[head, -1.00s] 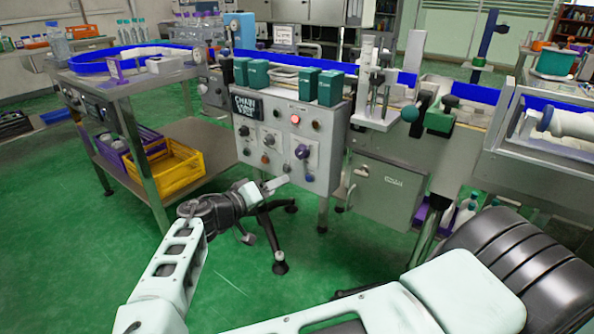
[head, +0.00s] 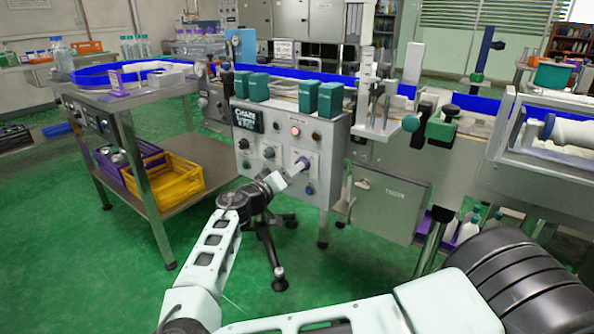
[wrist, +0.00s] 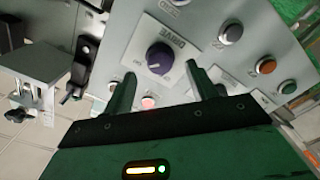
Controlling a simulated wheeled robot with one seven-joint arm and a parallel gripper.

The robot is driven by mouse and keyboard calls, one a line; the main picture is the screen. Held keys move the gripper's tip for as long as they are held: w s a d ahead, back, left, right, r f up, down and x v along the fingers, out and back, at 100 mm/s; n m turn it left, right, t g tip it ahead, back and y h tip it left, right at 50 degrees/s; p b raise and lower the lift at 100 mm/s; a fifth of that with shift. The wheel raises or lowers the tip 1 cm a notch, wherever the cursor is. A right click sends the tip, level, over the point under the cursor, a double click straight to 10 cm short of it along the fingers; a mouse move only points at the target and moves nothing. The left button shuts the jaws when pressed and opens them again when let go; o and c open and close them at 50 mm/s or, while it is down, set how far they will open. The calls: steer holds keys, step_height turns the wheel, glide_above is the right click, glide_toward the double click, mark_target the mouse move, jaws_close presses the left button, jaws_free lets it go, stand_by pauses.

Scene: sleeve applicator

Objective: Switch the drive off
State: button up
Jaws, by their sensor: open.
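The purple rotary knob (wrist: 159,58) sits on a pale plate marked DRIVE on the grey control panel (wrist: 240,20). In the head view the knob (head: 302,163) shows just past the tip of my gripper (head: 293,171). In the wrist view my gripper (wrist: 160,74) is open, its two dark green fingers reaching toward the panel on either side of the knob. I cannot tell whether they touch it. A red lamp (head: 295,131) on the panel is lit, and a red glow (wrist: 148,102) shows between the fingers.
Other buttons and knobs sit close by, including an orange button (wrist: 266,66) and a grey one (wrist: 231,34). Green boxes (head: 330,98) stand on top of the panel. A steel cart (head: 140,110) with a yellow crate (head: 168,182) stands at left.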

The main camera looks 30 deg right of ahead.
steer(key=shift+x, duration=1.9)
steer(key=c, duration=1)
steer(key=shift+r+n+p, duration=0.1)
steer(key=shift+n+p, duration=4.8)
steer(key=shift+n, duration=4.1)
